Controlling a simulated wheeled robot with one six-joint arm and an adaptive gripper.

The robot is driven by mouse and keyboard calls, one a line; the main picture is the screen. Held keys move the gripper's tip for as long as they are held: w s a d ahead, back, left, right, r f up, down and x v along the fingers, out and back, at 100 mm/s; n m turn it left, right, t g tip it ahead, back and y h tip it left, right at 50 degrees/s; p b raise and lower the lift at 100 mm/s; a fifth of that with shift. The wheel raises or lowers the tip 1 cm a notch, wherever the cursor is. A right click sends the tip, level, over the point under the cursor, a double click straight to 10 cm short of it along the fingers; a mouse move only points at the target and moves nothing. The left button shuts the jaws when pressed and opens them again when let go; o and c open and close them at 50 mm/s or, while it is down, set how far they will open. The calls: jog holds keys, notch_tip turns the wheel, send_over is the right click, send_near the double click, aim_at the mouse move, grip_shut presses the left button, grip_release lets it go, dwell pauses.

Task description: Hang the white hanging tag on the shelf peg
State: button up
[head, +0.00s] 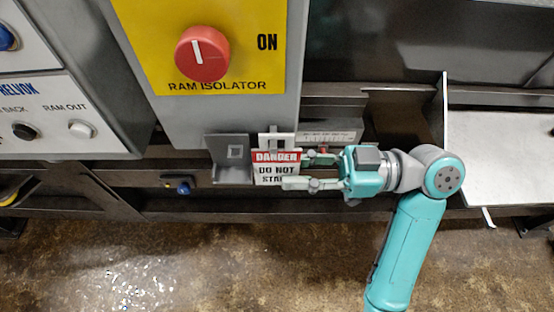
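The white tag (275,170) has a red band reading DANGER and black letters below. It is upright at the low front of the grey cabinet, with a pale slotted piece (278,139) at its top. My gripper (298,170) comes from the right with its two fingers spread apart. The lower finger overlaps the tag's lower right part; the upper finger is at its right edge. I cannot tell whether either finger touches it. I cannot clearly make out a shelf peg.
A grey bracket (231,168) with a square mark stands just left of the tag. Above is the yellow panel (150,40) with a red knob (202,53). A white shelf-like surface (498,150) is at the right. The brown floor (200,265) in front is clear.

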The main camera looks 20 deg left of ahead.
grip_shut()
jog(key=shift+r, duration=0.55)
jog(key=shift+s, duration=0.1)
dwell(0.5)
jog(key=s+d, duration=0.2)
jog(key=s, duration=0.4)
jog(key=shift+s, duration=0.25)
dwell(1.3)
dwell(0.5)
